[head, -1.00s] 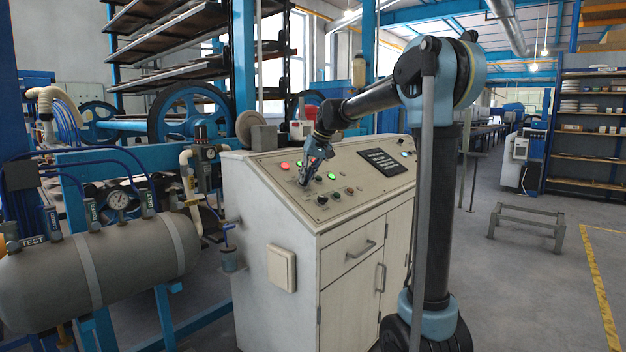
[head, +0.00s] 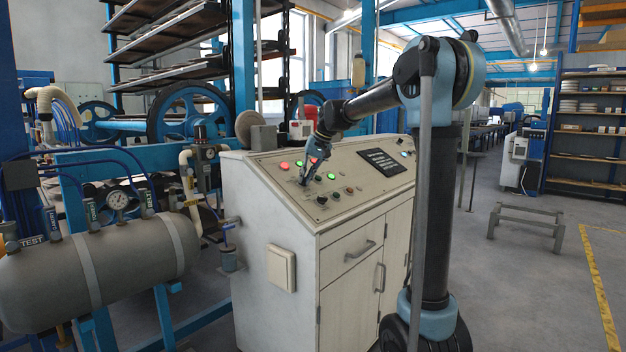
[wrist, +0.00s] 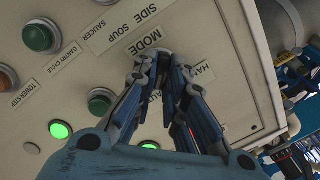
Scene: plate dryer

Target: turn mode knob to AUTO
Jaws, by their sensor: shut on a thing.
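The MODE knob (wrist: 151,52) sits on the sloped panel below the MODE label (wrist: 150,40) in the wrist view. It is mostly hidden by my fingers, so its pointer direction cannot be read. My gripper (head: 304,182) is down on the panel in the head view. In the wrist view my gripper (wrist: 157,58) is shut on the knob, with the fingertips close together around it. A HAND label (wrist: 205,76) shows partly to the right of the fingers. Another label, partly covered, shows to the left of the fingers; I cannot read it fully.
The beige control cabinet (head: 270,215) carries several lit and unlit buttons near my fingers, including a green light (wrist: 60,130) and a green button (wrist: 40,37). A grey tank (head: 100,265) stands to the left. Open floor lies to the right.

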